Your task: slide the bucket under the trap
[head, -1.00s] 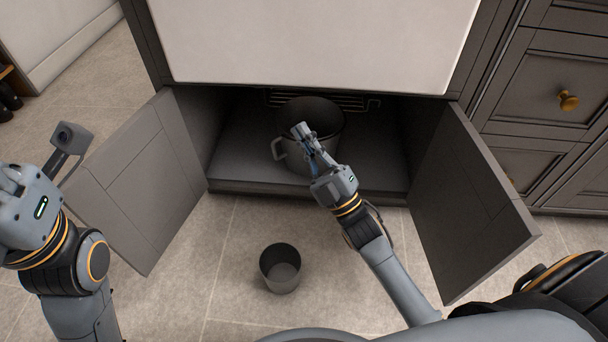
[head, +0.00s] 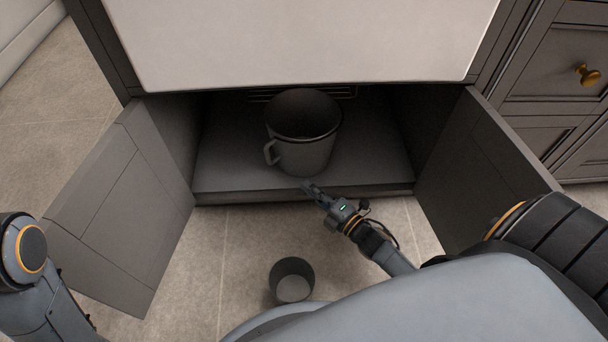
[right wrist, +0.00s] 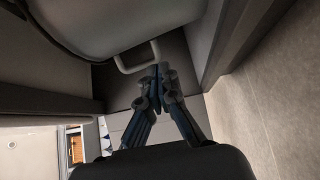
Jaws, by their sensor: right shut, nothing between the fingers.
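The bucket (head: 305,153), grey with a dark rim and a side handle, stands upright on the cabinet floor, its handle toward the left. It also shows at the top of the right wrist view (right wrist: 125,22), with the handle (right wrist: 140,60) just beyond the fingertips. My right gripper (head: 308,186) is shut and empty, just in front of the bucket near the cabinet's front edge; its fingers also show in the right wrist view (right wrist: 160,76). The trap cannot be made out; the white sink front (head: 300,45) hides the space above. My left gripper is out of view.
The left cabinet door (head: 115,215) and right cabinet door (head: 480,170) stand open. A small grey cup (head: 292,280) stands on the tiled floor in front. The cabinet floor (head: 225,165) is clear beside the bucket.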

